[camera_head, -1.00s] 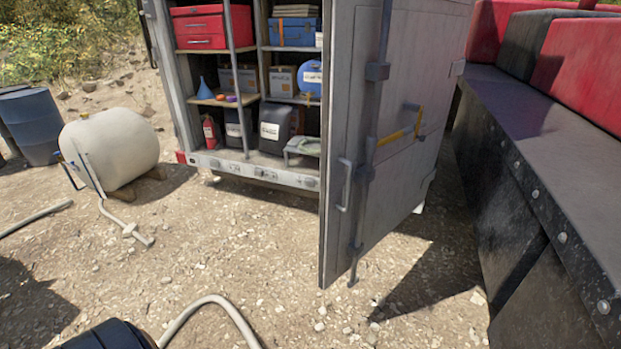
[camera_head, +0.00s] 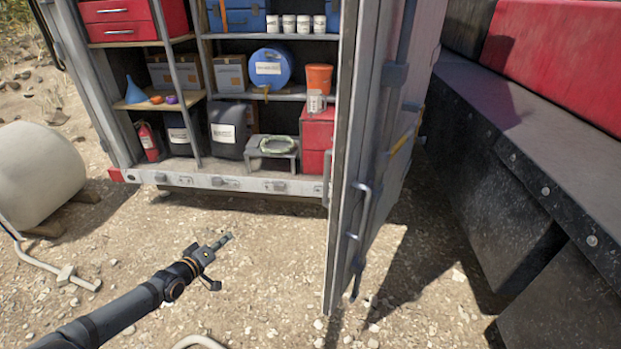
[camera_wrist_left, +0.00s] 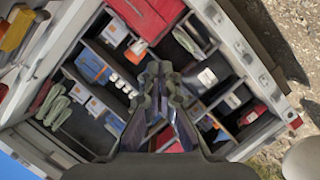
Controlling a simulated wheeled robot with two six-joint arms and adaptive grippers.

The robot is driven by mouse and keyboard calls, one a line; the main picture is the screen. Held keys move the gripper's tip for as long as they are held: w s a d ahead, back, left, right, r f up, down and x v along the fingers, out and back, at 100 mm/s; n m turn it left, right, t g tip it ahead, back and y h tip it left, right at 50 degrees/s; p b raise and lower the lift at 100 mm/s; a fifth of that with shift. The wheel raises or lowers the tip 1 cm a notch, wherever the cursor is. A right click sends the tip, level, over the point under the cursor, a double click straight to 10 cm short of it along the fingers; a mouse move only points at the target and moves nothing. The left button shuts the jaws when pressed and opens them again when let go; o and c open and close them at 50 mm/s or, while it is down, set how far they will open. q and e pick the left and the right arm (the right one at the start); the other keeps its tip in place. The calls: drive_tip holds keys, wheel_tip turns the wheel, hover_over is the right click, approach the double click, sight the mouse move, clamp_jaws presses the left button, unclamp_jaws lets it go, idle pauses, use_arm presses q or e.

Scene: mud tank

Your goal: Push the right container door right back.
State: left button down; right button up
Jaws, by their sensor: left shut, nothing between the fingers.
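In the left wrist view the shut fingers (camera_wrist_left: 155,78) lie across the container's tilted shelves. My right gripper is out of view.
The open container (camera_head: 225,183) holds a red toolbox, blue cases, a blue drum and an orange bucket on shelves. A dark rubber-sided machine (camera_head: 500,170) stands right of the door, with a gap between. A white tank (camera_head: 38,172) is at left.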

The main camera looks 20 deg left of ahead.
use_arm(q)
drive_tip(key=w+d+r+n+t+h, duration=0.2)
drive_tip(key=d+r+h, duration=0.6)
drive_tip(key=d+r, duration=1.35)
drive_tip(key=w+d+n+p, duration=0.1)
drive_tip(key=w+d+p, duration=0.5)
drive_tip(key=w+p, duration=0.1)
drive_tip(key=shift+w+d+r+n+g+y, duration=0.15)
drive_tip(key=shift+w+d+n+g+y, duration=0.15)
drive_tip(key=shift+w+d, duration=0.15)
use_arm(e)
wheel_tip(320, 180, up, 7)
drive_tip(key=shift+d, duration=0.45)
